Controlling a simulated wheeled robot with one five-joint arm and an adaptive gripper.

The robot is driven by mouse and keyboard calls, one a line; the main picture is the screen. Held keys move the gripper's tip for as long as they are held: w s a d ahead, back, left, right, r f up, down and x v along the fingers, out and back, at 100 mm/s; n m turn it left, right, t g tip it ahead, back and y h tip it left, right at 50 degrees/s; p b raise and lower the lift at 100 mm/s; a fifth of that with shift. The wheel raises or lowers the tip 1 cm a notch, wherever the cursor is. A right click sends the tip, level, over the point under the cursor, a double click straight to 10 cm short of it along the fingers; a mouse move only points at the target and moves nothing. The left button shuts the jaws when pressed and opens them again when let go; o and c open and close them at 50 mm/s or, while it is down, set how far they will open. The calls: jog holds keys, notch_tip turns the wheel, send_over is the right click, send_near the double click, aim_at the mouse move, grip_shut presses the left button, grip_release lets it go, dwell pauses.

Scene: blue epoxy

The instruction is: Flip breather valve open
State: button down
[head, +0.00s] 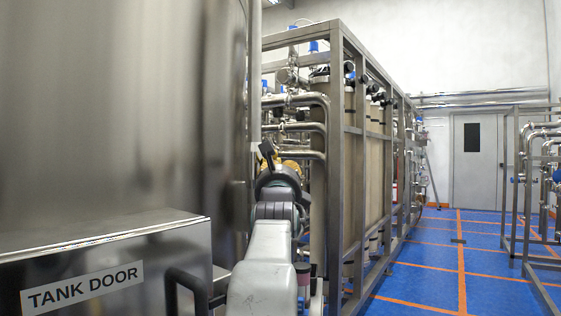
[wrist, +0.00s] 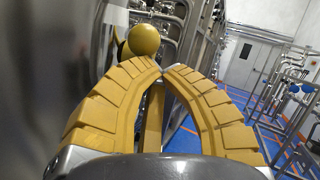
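In the wrist view, my gripper (wrist: 163,68) has two ribbed yellow fingers whose tips meet or nearly meet, with nothing seen between the tips. A round yellow ball (wrist: 143,40) shows just beyond and slightly left of the tips, near the tank wall. Another yellow part is partly hidden behind it. I cannot tell if the ball is the breather valve's knob, or if it touches the fingers. In the head view, my gripper (head: 291,166) is mostly hidden behind my wrist, beside the tank. No clear valve lever shows there.
The large steel tank (head: 110,110) fills the left, with a box labelled TANK DOOR (head: 82,287) low in front. A steel pipe frame (head: 336,160) stands close to the right of my arm. The blue floor (head: 440,262) further right is clear.

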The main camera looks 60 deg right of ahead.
jog(key=w+d+r+m+g+y+p, duration=0.1)
jog(key=d+r+g+y+p, duration=0.3)
jog(key=p, duration=2.6)
jog(key=shift+w+d+r+y+p, duration=0.3)
jog(key=shift+w+d+r+y, duration=0.35)
jog(key=shift+r+y, duration=1.6)
jog(key=shift+d+r+h, duration=0.15)
jog(key=shift+r+h, duration=0.1)
